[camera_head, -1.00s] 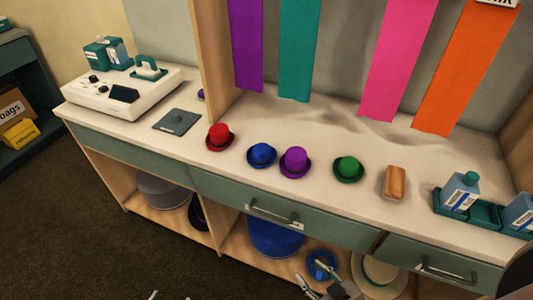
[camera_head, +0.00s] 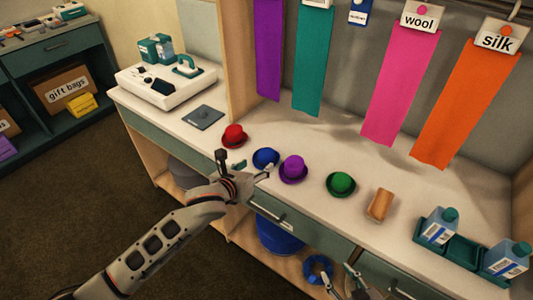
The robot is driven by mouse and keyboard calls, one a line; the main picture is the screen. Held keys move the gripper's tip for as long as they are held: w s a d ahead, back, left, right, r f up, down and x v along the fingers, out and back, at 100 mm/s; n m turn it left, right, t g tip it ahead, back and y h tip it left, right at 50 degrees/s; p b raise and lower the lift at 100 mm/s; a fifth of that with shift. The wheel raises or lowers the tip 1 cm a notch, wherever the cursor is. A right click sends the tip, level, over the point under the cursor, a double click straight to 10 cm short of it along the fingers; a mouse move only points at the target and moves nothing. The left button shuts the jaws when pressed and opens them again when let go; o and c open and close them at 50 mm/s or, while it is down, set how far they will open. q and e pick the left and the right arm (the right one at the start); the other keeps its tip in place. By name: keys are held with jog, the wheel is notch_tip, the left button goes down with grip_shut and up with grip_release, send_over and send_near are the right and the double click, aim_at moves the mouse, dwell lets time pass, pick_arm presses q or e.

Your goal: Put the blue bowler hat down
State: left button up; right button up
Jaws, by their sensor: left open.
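The blue bowler hat (camera_head: 265,157) stands brim-down on the white counter, between the red bowler hat (camera_head: 234,136) and the purple bowler hat (camera_head: 293,169). A green bowler hat (camera_head: 341,184) stands further right. My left gripper (camera_head: 243,167) is open and empty at the counter's front edge, just left of and in front of the blue hat. Its fingers partly overlap the hat's near brim in the picture; I cannot tell whether they touch. My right gripper (camera_head: 341,282) is low at the bottom edge, its fingers apart, in front of the lower shelf.
A brown block-shaped brush or sponge (camera_head: 380,204) lies right of the green hat. A teal tray (camera_head: 462,250) with bottles is at the right. A grey plate (camera_head: 203,117) and a white machine (camera_head: 165,85) are at the left. Coloured cloth strips hang behind.

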aim_at(266, 152)
pick_arm(q)
jog(key=shift+w+r+m, duration=0.45)
jog(key=shift+r+m, duration=0.1)
jog(key=shift+m, duration=0.15)
jog(key=shift+w+d+r+m, duration=0.1)
jog(key=shift+w+m, duration=0.2)
jog(key=shift+b+x, duration=0.35)
jog(key=shift+x, duration=3.4)
jog(key=c, duration=1)
jog(key=shift+r, duration=0.1)
